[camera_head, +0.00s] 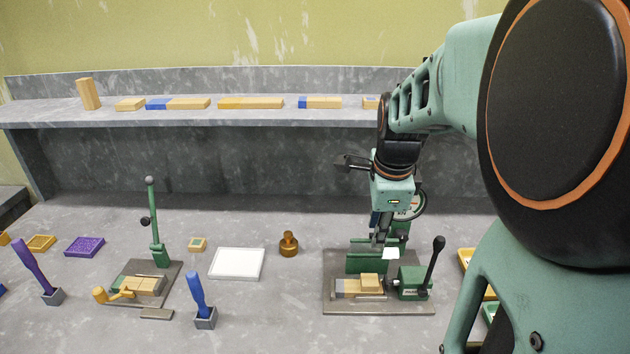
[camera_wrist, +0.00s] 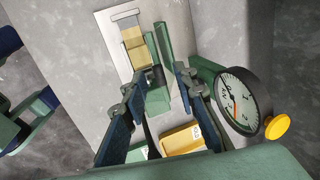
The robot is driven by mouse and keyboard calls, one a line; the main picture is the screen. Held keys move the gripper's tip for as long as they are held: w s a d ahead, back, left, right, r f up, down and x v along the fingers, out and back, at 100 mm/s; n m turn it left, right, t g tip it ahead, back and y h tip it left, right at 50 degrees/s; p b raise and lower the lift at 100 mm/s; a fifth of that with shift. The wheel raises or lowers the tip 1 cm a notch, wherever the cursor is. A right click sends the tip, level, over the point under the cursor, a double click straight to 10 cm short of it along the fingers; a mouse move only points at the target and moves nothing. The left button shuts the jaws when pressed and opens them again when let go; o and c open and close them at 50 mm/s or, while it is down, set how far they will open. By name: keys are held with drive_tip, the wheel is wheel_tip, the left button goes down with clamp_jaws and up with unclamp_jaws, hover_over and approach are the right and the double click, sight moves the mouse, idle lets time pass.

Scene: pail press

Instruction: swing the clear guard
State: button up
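The press (camera_head: 365,262) stands on a grey base plate at the right in the head view, green, with a black-knobbed lever on its right. In the wrist view its green parts (camera_wrist: 164,55) lie ahead of and between my fingers. A round dial gauge (camera_wrist: 238,100) is beside my right finger. I cannot make out a clear guard for certain in either view; a small pale patch (camera_head: 391,254) shows at the press front. My gripper (camera_wrist: 157,84) is open, its two dark fingers apart, over the press. In the head view my gripper (camera_head: 383,224) hides part of it.
A yellow knob (camera_wrist: 277,127) sits by the gauge. Wooden blocks (camera_head: 369,281) lie on the press base. A brass weight (camera_head: 289,244) and a white tray (camera_head: 236,264) are left of it. Another lever device (camera_head: 157,255) stands farther left. A shelf (camera_head: 250,116) runs behind.

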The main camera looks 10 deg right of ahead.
drive_tip(key=shift+c, duration=0.4)
clamp_jaws()
drive_tip(key=c, duration=0.6)
unclamp_jaws()
drive_tip(key=o, duration=0.7)
